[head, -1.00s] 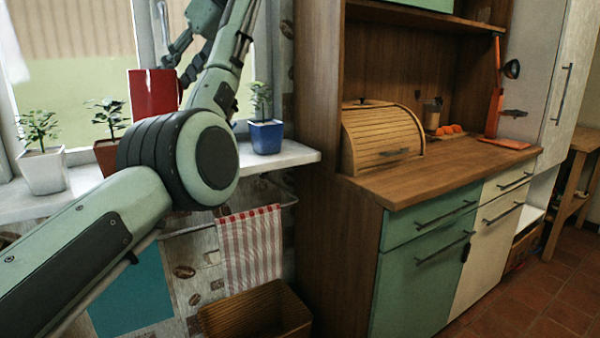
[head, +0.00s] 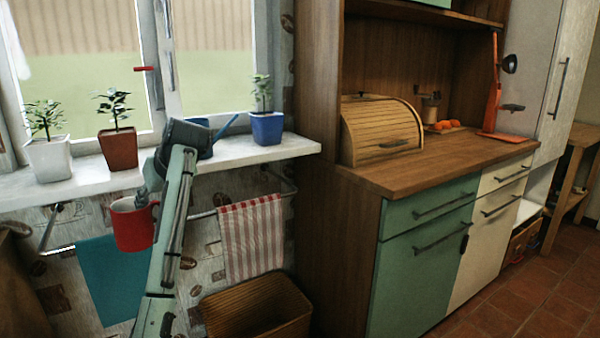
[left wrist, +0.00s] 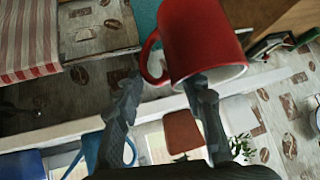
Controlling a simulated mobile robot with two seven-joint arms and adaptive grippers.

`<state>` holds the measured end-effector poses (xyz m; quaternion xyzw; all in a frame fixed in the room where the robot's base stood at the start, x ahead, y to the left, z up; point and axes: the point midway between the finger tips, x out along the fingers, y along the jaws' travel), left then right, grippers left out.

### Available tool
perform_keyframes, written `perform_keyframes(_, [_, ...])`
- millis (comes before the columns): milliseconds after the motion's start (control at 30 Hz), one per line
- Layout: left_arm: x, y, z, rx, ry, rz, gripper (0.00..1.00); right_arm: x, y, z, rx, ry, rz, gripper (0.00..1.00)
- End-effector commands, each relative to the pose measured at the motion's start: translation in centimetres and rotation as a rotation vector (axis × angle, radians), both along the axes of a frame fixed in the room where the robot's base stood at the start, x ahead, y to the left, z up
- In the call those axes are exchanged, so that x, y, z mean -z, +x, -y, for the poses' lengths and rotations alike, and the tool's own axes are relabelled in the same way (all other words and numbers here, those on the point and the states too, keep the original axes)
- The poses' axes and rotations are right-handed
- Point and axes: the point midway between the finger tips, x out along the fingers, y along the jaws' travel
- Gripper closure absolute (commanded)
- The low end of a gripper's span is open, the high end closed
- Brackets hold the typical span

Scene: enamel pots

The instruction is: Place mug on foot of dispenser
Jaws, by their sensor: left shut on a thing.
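The red mug (head: 131,228) hangs in front of the wall, just below the window sill, in the head view. My left gripper (head: 146,194) is shut on it at the handle side. In the left wrist view the mug (left wrist: 203,38) looks tilted, with its handle beside the fingers; the exact contact is hard to see. A tall orange-red stand with a flat foot, apparently the dispenser (head: 493,85), stands at the right end of the wooden counter. Its foot (head: 505,137) looks bare. The mug is far to its left. My right gripper is not in view.
The sill (head: 85,182) holds potted plants and a blue watering can (head: 210,143). A roll-top bread box (head: 384,128), a grinder (head: 431,108) and orange fruit (head: 443,126) stand on the counter (head: 440,163). A striped towel (head: 251,235) hangs on a rail above a wooden bin (head: 258,308).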

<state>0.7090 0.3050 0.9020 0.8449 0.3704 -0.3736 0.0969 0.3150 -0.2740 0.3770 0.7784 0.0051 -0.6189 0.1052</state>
Motion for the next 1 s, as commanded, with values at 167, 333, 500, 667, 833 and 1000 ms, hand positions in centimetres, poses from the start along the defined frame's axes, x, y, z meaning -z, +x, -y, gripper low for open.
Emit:
perform_keyframes(167, [7.3,-4.3,0.8,0.213,0.005,-0.002,1.0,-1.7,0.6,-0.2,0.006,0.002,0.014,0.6])
perform_keyframes(333, [12.1,-9.8,4.2,0.463,0.002,-0.003,1.0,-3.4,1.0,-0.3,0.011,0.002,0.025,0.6])
perform_keyframes(500, [14.8,-15.7,8.3,0.695,0.0,-0.002,1.0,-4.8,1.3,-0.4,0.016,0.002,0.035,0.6])
perform_keyframes(667, [15.8,-19.6,11.1,0.835,-0.002,0.001,1.0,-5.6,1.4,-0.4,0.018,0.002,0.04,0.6])
perform_keyframes(833, [15.9,-21.0,12.2,0.891,0.0,0.003,1.0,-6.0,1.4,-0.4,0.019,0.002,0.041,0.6])
perform_keyframes(1000, [15.9,-21.1,12.2,0.893,0.0,0.003,1.0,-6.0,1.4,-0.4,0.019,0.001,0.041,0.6])
